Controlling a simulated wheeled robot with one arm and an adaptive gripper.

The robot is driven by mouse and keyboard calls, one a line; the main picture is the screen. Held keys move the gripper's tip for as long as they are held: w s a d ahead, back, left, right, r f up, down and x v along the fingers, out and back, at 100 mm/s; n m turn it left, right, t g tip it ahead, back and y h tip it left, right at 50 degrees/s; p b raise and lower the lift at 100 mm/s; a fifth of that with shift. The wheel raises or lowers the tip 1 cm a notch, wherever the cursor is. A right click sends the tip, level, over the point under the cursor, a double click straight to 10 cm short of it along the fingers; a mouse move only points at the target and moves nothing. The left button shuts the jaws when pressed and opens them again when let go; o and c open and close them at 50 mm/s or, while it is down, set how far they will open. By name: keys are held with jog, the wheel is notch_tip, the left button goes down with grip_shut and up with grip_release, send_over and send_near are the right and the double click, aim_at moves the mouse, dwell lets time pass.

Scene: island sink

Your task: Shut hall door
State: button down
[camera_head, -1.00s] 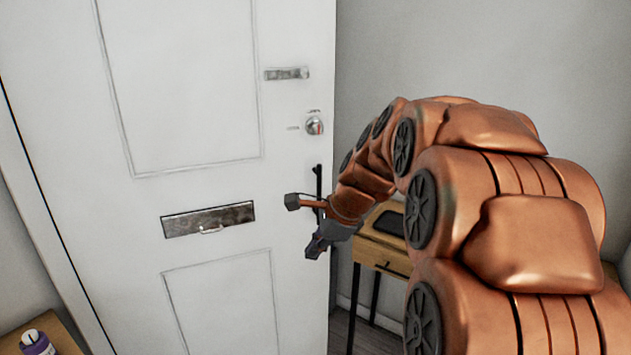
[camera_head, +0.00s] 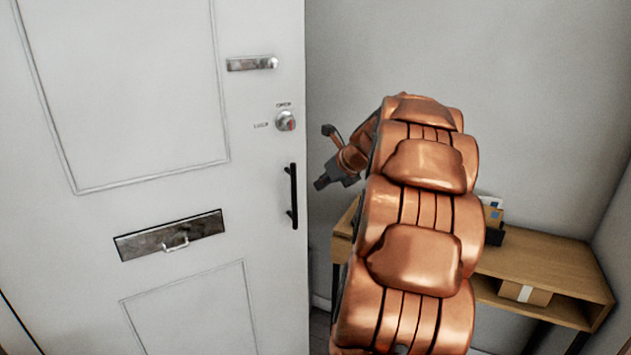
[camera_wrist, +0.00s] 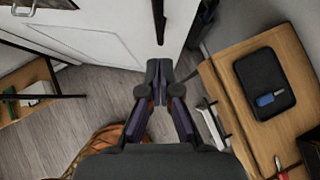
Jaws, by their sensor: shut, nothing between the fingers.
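The hall door (camera_head: 150,220) is a white panelled door filling the left of the head view. A black pull handle (camera_head: 291,196) stands upright near its right edge, with a round lock knob (camera_head: 286,121) above it. The door stands open, its right edge clear of the grey wall. In the wrist view the door (camera_wrist: 125,25) is at the top, its edge just beyond the fingertips. My gripper (camera_wrist: 160,72) is shut and empty.
A wooden desk (camera_head: 545,262) with a small box (camera_head: 525,293) in its shelf stands at the right, behind my arm. In the wrist view the desk (camera_wrist: 225,85) holds a black tray (camera_wrist: 265,85) close to my gripper. Grey floor (camera_wrist: 85,105) is free at the left.

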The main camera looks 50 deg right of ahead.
jog(key=w+f+p, duration=0.1)
jog(key=w+f, duration=0.2)
jog(key=w, duration=0.5)
jog(key=shift+d+f, duration=0.4)
